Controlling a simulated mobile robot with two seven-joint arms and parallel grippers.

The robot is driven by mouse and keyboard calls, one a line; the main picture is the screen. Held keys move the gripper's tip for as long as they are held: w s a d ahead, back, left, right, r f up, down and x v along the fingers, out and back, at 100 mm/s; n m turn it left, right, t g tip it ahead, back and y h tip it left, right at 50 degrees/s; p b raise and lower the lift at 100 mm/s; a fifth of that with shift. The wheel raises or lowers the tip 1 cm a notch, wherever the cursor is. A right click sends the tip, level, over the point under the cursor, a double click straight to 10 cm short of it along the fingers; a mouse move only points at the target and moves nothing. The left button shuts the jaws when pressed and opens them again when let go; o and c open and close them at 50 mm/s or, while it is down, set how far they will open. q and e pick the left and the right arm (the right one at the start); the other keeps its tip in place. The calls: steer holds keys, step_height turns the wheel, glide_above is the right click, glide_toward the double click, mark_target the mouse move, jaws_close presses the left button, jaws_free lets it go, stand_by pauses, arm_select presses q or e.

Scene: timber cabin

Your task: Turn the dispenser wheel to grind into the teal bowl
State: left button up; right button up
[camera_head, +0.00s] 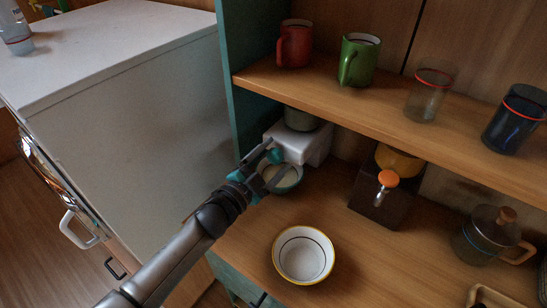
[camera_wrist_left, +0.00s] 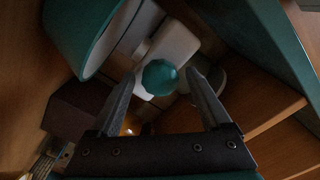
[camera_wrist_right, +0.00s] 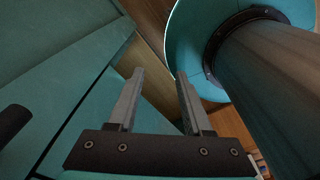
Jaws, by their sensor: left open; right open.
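The white dispenser (camera_head: 305,145) stands on the counter under the shelf, against the teal side panel. Its round teal wheel knob (camera_head: 275,156) faces out. The teal bowl (camera_head: 292,180) sits below the knob, partly hidden behind my left gripper (camera_head: 272,164). That gripper is open, its fingers reaching toward the knob. In the left wrist view the knob (camera_wrist_left: 160,77) shows between the fingertips, and I cannot tell whether they touch it. The bowl (camera_wrist_left: 85,30) fills the upper left there. My right gripper (camera_wrist_right: 160,75) is open and empty, seen only in its wrist view.
A white yellow-rimmed bowl (camera_head: 303,255) stands on the counter in front. A dark dispenser with an orange knob (camera_head: 388,179) and a glass teapot (camera_head: 485,236) are to the right. Mugs, including a green one (camera_head: 359,60), and glasses stand on the shelf (camera_head: 400,99) above.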

arm_select(q)
steer(key=p+v, duration=0.1)
steer(key=v, duration=1.4)
steer(key=shift+a, duration=0.15)
